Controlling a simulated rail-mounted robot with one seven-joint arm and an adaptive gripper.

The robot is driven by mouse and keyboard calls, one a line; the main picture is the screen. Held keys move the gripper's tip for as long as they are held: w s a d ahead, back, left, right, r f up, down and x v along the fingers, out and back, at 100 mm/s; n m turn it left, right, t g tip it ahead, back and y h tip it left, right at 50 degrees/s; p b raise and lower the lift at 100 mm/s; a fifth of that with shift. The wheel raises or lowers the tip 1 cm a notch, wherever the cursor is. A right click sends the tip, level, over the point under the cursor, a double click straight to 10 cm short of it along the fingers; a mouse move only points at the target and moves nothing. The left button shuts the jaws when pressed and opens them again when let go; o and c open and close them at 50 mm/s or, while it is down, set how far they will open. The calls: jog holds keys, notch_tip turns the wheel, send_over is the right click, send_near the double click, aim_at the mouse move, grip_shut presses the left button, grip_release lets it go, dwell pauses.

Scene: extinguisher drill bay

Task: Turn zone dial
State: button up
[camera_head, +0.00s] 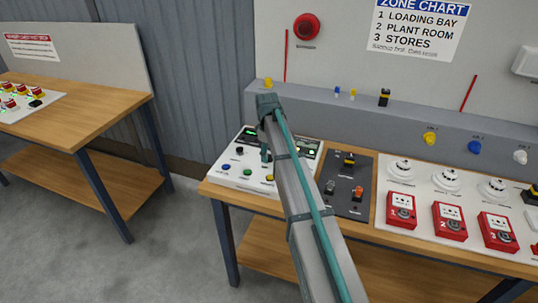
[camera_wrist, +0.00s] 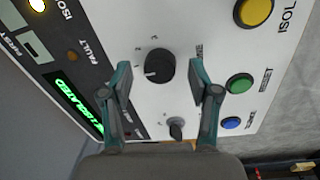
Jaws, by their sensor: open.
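The zone dial (camera_wrist: 160,67) is a round black knob with a white pointer mark on a white panel, small numbers printed around it. In the wrist view its mark points to the left. My gripper (camera_wrist: 161,80) is open, one finger on each side of the dial, with gaps showing between the fingers and the knob. How far above the panel the fingertips are, I cannot tell. In the head view my gripper (camera_head: 266,155) is over the white control panel (camera_head: 231,182), and my arm hides the dial there.
Close by are a smaller black knob (camera_wrist: 176,126), green (camera_wrist: 239,83), blue (camera_wrist: 231,123) and yellow (camera_wrist: 254,11) buttons, and a lit green display (camera_wrist: 77,103). A dark switch panel (camera_head: 345,197) and red call points (camera_head: 401,211) lie to the right on the bench.

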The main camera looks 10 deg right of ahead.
notch_tip(320, 180, up, 11)
jog(key=shift+s+a, duration=0.25)
dwell(0.3)
